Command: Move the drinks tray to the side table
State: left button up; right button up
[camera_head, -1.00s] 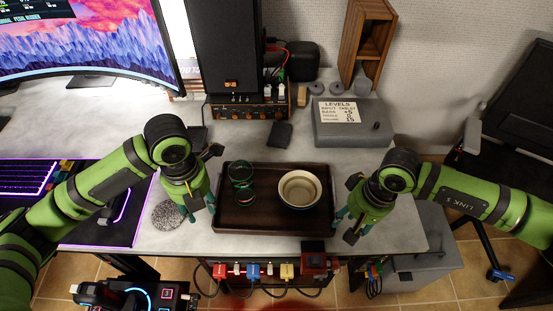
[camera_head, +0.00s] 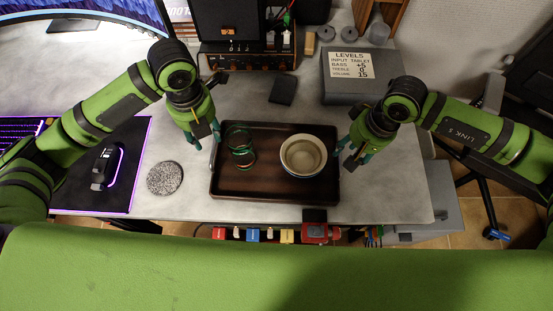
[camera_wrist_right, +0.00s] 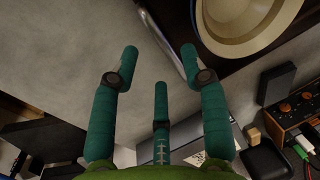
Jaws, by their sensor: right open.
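The dark brown drinks tray (camera_head: 260,190) lies flat on the grey desk. A greenish clear glass (camera_head: 241,146) stands in its left half and a cream bowl (camera_head: 303,157) in its right half. My left gripper (camera_head: 205,140) is open beside the tray's left edge, near its back corner. My right gripper (camera_head: 343,155) is open just off the right edge. In the right wrist view, its teal fingers (camera_wrist_right: 160,65) are spread and empty, with the tray rim (camera_wrist_right: 184,45) and bowl (camera_wrist_right: 240,22) beyond. Contact with the tray cannot be told. I cannot identify a side table.
A speckled round coaster (camera_head: 165,178) and a mouse (camera_head: 104,166) lie left of the tray. An amplifier (camera_head: 247,58) and a grey box (camera_head: 357,84) stand behind. Coloured plugs (camera_head: 268,234) line the desk's front edge. A chair (camera_head: 530,100) is at the right.

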aim_at(340, 161)
pick_arm(q)
notch_tip(340, 161, down, 10)
jog(key=shift+f, duration=0.2)
pick_arm(e)
jog(key=f, duration=0.3)
jog(key=a+f, duration=0.1)
jog(key=f, duration=0.2)
jog(key=shift+a, duration=0.1)
pick_arm(q)
grip_shut()
pick_arm(e)
grip_shut()
pick_arm(q)
jog(key=shift+w+r, duration=0.1)
pick_arm(e)
jog(key=shift+w+a+r, duration=0.1)
